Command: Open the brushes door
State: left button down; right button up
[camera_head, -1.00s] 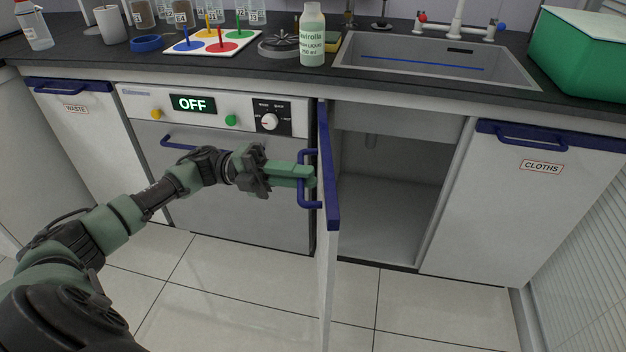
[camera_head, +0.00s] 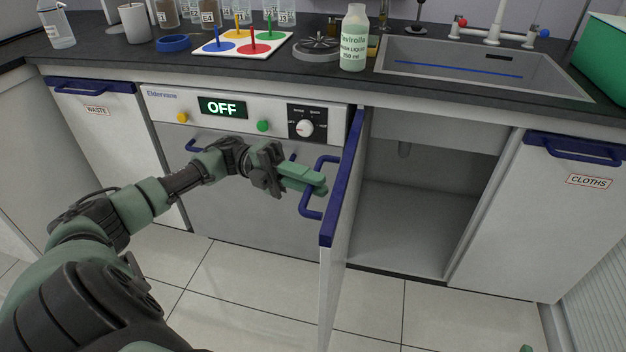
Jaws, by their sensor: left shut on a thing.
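The cupboard door under the sink, which I take for the brushes door (camera_head: 343,215), stands wide open, its blue top edge pointing towards me. Its label is not visible. Its blue handle (camera_head: 309,203) is on the face turned left, towards the oven. My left gripper (camera_head: 320,185) reaches in from the left and is shut on the handle. The cupboard interior (camera_head: 410,215) shows as an empty grey space, partly hidden by the door. A small green tip at the bottom right edge may be part of my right gripper (camera_head: 525,348); its jaws cannot be made out.
The oven (camera_head: 250,185) showing OFF is left of the door. The WASTE door (camera_head: 115,130) and CLOTHS door (camera_head: 540,215) are shut. A bottle (camera_head: 354,50) stands on the counter beside the sink (camera_head: 470,65). Tiled floor in front is clear.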

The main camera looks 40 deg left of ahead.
pick_arm(q)
jog(key=c, duration=1.5)
grip_release()
jog(key=shift+w, duration=0.1)
jog(key=shift+o, duration=0.2)
